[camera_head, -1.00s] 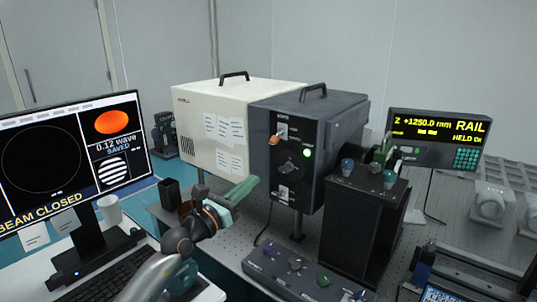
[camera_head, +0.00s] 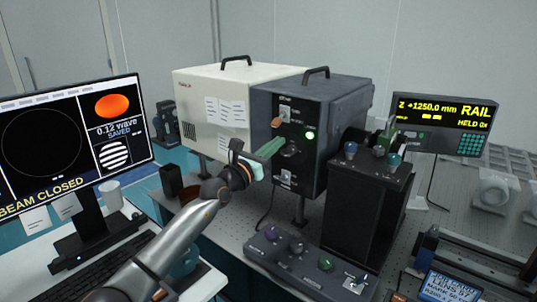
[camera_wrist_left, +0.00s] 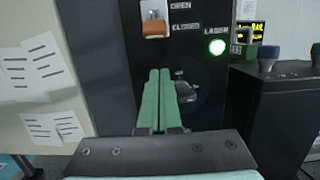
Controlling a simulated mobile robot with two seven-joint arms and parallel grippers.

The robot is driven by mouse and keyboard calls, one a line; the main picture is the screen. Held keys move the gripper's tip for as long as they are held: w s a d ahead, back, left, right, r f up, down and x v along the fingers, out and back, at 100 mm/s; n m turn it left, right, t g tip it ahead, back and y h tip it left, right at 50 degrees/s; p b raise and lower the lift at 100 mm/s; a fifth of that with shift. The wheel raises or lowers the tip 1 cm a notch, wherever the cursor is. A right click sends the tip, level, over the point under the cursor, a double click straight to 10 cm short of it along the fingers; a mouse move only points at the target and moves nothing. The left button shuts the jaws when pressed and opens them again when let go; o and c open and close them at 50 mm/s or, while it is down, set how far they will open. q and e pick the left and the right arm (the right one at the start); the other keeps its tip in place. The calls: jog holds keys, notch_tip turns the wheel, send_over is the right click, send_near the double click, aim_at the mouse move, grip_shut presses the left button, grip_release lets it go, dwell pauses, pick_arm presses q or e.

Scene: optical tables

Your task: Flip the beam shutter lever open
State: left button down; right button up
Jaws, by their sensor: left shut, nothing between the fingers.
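The beam shutter lever, with an orange handle (camera_head: 277,122), is on the front panel of the dark grey box (camera_head: 338,100). It also shows in the left wrist view (camera_wrist_left: 155,28), beside the CLOSED label and below OPEN. My left gripper (camera_head: 276,147) is in front of the panel, below the lever, with its green fingers together and empty. In the left wrist view, the fingertips (camera_wrist_left: 160,76) point at the panel below the lever and appear apart from it. The monitor (camera_head: 70,150) reads BEAM CLOSED. My right gripper is not in view.
A green LASER light (camera_head: 310,135) glows right of the lever, and a dark knob (camera_head: 291,150) sits below. A black tower with knobs (camera_head: 366,215) stands to the right. A knobbed control box (camera_head: 300,262) lies in front. A cream box (camera_head: 225,105) adjoins on the left.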

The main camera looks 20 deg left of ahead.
aim_at(276, 123)
pick_arm(q)
jog(key=r, duration=0.1)
jog(key=s+r, duration=0.1)
jog(key=r+p, duration=0.1)
jog(key=shift+s+a, duration=0.3)
jog(key=shift+s, duration=0.05)
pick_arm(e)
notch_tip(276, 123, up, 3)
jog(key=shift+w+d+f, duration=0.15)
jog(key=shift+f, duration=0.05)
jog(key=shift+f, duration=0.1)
pick_arm(q)
jog(key=shift+a, duration=0.1)
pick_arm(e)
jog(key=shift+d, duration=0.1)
